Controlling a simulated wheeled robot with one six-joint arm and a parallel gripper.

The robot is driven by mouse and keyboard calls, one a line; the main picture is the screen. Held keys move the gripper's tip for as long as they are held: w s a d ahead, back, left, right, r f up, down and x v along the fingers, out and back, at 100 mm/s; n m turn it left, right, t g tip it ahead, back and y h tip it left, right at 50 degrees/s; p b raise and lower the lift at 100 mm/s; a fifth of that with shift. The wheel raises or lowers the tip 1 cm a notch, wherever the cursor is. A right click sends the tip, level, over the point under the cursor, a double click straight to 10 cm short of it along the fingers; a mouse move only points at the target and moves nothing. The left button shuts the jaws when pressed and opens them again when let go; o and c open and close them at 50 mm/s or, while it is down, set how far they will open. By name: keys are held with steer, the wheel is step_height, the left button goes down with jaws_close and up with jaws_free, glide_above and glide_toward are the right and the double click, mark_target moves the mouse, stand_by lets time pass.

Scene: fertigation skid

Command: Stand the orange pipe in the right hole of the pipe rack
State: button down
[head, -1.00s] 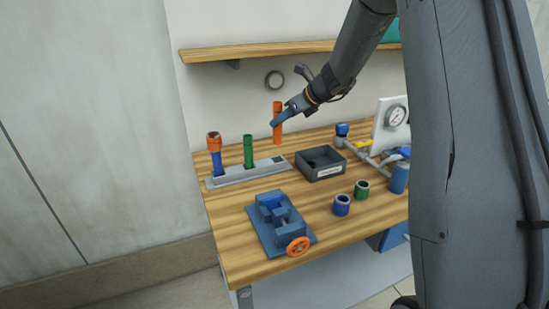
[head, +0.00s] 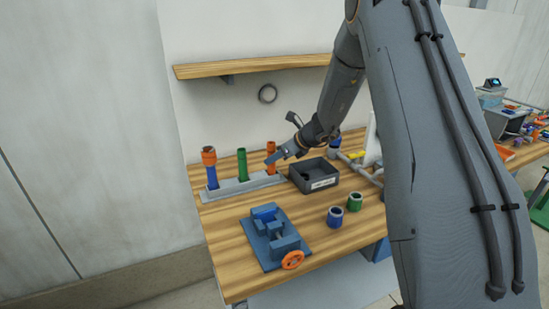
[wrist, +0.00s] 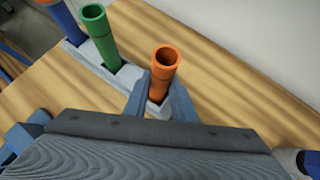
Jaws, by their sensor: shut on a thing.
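The orange pipe (head: 270,156) stands upright at the right end of the grey pipe rack (head: 236,189). In the wrist view the orange pipe (wrist: 164,66) is between the two fingers of my gripper (wrist: 160,98), which is shut on it. Its lower end appears to be at the right hole, but the fingers hide how deep it sits. In the head view my gripper (head: 272,157) reaches it from the right. A green pipe (head: 242,164) stands in the middle hole. A blue pipe with an orange top (head: 210,168) stands in the left hole.
A dark open bin (head: 314,178) is right of the rack. A blue vise (head: 272,237) with an orange wheel is in front. A blue fitting (head: 335,217) and a green fitting (head: 354,202) stand near it. A shelf (head: 250,66) runs above. Valve piping is at right.

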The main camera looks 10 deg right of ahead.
steer(key=c, duration=1.5)
jaws_free()
steer(key=shift+f, duration=0.1)
steer(key=shift+r, duration=0.2)
steer(key=b+v, duration=0.2)
steer(key=v, duration=0.9)
steer(key=s+a+f+n+g+h, duration=0.1)
steer(key=s+f+n+g+h, duration=0.1)
steer(key=s+n, duration=0.7)
steer(key=s+a+f+n+g+h, duration=0.2)
steer(key=s+n, duration=0.7)
steer(key=s, duration=0.3)
steer(key=s+a+f+n+g+h, duration=0.2)
steer(key=s+n, duration=0.8)
steer(key=s, duration=0.1)
steer(key=shift+s+a, duration=0.2)
steer(key=shift+s, duration=0.1)
